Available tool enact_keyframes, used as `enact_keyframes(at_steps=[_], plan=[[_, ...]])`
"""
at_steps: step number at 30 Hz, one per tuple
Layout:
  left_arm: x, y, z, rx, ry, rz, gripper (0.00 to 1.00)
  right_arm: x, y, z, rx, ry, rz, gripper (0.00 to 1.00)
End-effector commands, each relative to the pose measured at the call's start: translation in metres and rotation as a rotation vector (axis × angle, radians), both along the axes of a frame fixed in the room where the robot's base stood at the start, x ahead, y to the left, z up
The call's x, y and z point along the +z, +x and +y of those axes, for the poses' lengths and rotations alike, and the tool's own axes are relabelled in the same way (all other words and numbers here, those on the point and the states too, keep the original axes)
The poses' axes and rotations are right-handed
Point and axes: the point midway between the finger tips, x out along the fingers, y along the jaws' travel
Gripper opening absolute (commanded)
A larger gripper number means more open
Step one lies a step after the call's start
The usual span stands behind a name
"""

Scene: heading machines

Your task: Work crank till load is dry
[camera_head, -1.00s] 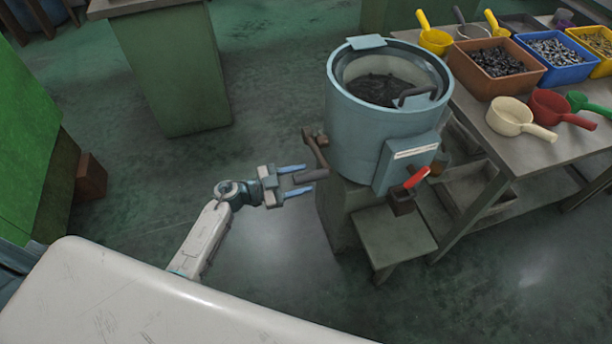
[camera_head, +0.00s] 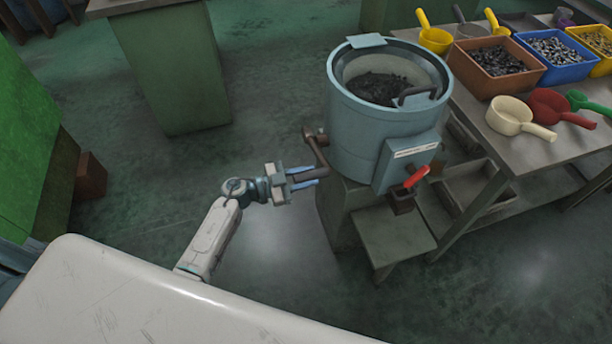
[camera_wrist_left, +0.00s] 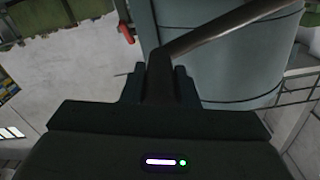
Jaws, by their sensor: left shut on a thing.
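The dryer is a pale blue-grey drum (camera_head: 372,135) on a green stand, right of centre in the head view. Its top is open and a dark load (camera_head: 381,89) lies inside. A brown crank (camera_head: 318,150) sticks out of its left side and hangs down to a handle. My left gripper (camera_head: 311,175) is shut on the crank handle, its blue fingers around it. In the left wrist view the crank arm (camera_wrist_left: 215,28) runs up right from between the dark fingers, in front of the drum (camera_wrist_left: 215,65). My right gripper is not in view.
A red-handled valve (camera_head: 416,178) sits low on the drum's front, above a small green step (camera_head: 392,240). A table (camera_head: 545,150) at right holds bins of metal parts and several scoops. A green cabinet (camera_head: 172,75) stands behind.

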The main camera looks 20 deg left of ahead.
Motion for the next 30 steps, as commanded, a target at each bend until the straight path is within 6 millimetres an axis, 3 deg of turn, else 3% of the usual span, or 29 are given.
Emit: enact_keyframes(at_steps=[2, 14, 30], plan=[[0.002, 0.000, 0.000, 0.000, -0.003, 0.005, 0.00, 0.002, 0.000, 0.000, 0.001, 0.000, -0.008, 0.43], [0.018, 0.004, 0.003, -0.001, -0.048, 0.071, 0.00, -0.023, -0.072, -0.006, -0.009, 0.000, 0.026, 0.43], [0.051, 0.017, 0.012, 0.000, -0.164, 0.243, 0.00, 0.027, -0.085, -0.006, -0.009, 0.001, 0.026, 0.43]])
